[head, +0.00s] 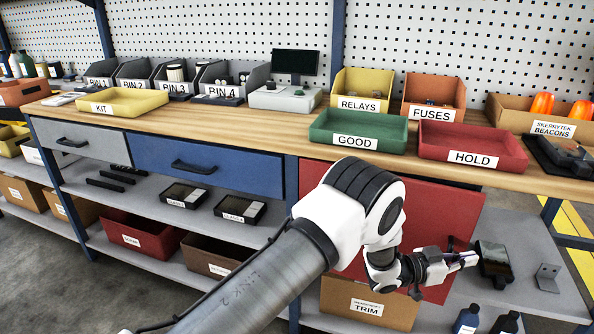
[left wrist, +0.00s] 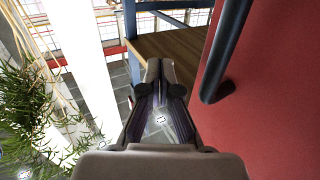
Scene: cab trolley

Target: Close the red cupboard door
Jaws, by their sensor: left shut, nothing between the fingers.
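The red cupboard door (head: 440,215) is under the right half of the workbench in the head view. My left arm hides much of its middle. How far it stands open is hard to tell from here. My left gripper (head: 468,259) is in front of the door near its right edge, shut and empty. In the left wrist view the red door panel (left wrist: 275,110) fills the right side, with a dark bar handle (left wrist: 225,60) on it. The shut fingers (left wrist: 162,75) are left of the handle; contact is not clear. My right gripper is out of view.
The workbench top (head: 290,128) carries a green GOOD tray (head: 325,128) and a red HOLD tray (head: 515,155) above the door. A TRIM box (head: 345,308) is below it. A dark device (head: 494,262) and a metal bracket (head: 546,277) are on the grey shelf, right of the gripper.

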